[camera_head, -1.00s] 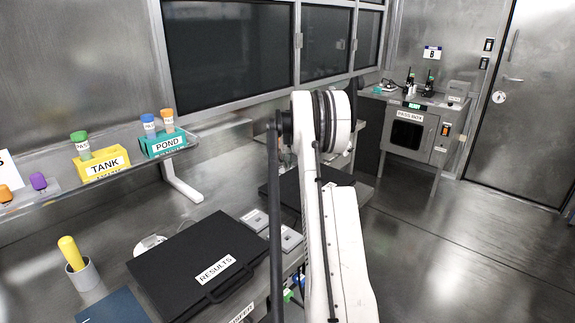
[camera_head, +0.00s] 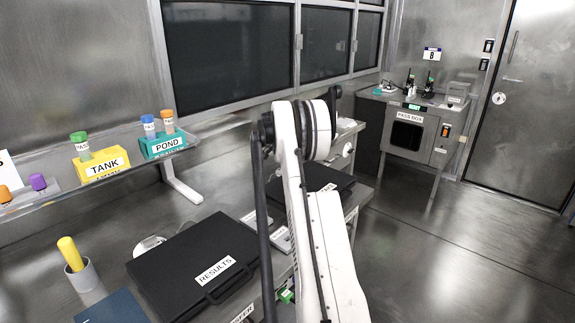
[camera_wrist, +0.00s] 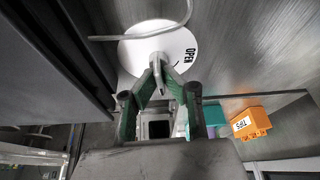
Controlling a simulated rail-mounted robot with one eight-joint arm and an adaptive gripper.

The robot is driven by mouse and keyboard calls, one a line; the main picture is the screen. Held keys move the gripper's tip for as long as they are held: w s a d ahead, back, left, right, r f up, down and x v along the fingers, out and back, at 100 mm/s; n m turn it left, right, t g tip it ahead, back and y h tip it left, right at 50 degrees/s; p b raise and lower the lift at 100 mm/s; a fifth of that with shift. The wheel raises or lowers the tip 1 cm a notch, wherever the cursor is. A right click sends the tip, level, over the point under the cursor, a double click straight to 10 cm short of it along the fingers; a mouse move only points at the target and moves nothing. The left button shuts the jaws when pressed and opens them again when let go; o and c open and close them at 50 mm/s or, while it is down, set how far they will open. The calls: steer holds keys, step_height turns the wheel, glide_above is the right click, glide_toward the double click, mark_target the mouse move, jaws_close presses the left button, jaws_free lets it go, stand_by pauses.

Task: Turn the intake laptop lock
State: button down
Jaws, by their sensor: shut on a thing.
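In the wrist view, a white round disc (camera_wrist: 140,58) lettered OPEN carries a small metal lever (camera_wrist: 158,66). My gripper (camera_wrist: 158,76) has green-lined fingers that are shut on this lever, just below the disc's middle. A bent grey rod (camera_wrist: 140,35) passes across the disc. In the head view, a black case (camera_head: 318,180) with a white label lies on the bench, partly hidden behind my arm. My gripper and the disc do not show in the head view.
A closed black RESULTS case (camera_head: 190,250) lies on the near bench. The shelf above holds a yellow TANK box (camera_head: 103,166) and a teal POND box (camera_head: 163,146). An orange box (camera_wrist: 252,123) is right of my gripper in the wrist view. The floor at right is clear.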

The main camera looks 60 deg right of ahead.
steer(key=shift+m, duration=0.6)
steer(key=shift+g, duration=0.3)
steer(key=c, duration=1.9)
jaws_free()
steer(key=v, duration=1.2)
